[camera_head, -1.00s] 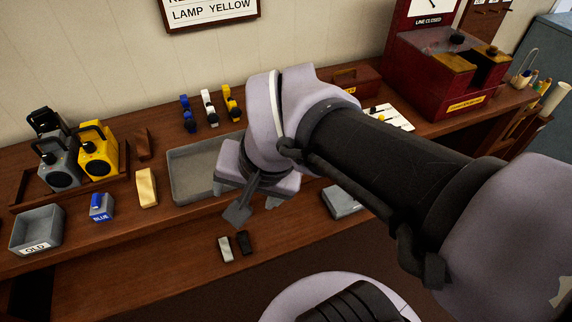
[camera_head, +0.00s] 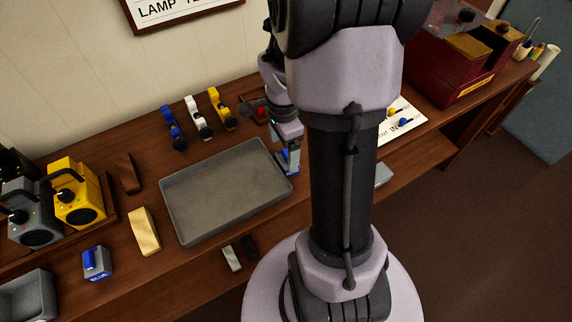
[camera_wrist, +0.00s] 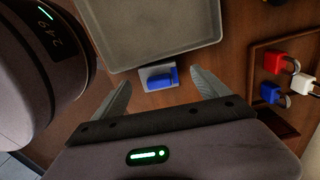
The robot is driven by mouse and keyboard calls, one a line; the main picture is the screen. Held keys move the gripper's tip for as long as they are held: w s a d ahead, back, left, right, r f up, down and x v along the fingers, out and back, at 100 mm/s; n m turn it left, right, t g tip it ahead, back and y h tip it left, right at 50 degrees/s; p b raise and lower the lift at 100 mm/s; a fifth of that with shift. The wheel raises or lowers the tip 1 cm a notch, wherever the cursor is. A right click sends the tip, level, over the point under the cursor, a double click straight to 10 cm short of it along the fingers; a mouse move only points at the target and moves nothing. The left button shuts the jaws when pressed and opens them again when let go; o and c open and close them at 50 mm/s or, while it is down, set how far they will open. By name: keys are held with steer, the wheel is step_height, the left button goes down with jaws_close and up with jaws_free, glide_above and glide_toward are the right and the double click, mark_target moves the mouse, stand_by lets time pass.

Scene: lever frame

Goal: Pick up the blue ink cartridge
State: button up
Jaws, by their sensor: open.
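A blue piece (camera_wrist: 163,78) on a small light-grey block lies on the wooden top close to the grey tray's edge. In the head view this blue piece (camera_head: 282,158) shows partly behind my gripper (camera_head: 289,148), right of the tray. In the wrist view my gripper (camera_wrist: 160,80) is open, with one finger on each side of the blue piece and nothing held. Another grey block with a blue top, marked BLUE (camera_head: 97,263), stands at the left. I cannot tell for certain which is the cartridge.
The grey tray (camera_head: 225,232) lies left of my gripper. Red, white and blue padlocks (camera_wrist: 271,93) sit in a wooden frame. Blue, white and yellow items (camera_head: 197,118) stand along the wall. A red cabinet (camera_head: 440,75) stands at the back right.

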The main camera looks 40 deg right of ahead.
steer(key=f+b, duration=0.1)
steer(key=f, duration=0.1)
steer(key=f+b, duration=0.1)
steer(key=f, duration=0.1)
steer(key=f+b, duration=0.1)
steer(key=f, duration=0.1)
steer(key=shift+s+d, duration=0.3)
steer(key=shift+d, duration=0.1)
steer(key=shift+r, duration=0.25)
steer(key=shift+c, duration=0.4)
steer(key=c, duration=1.4)
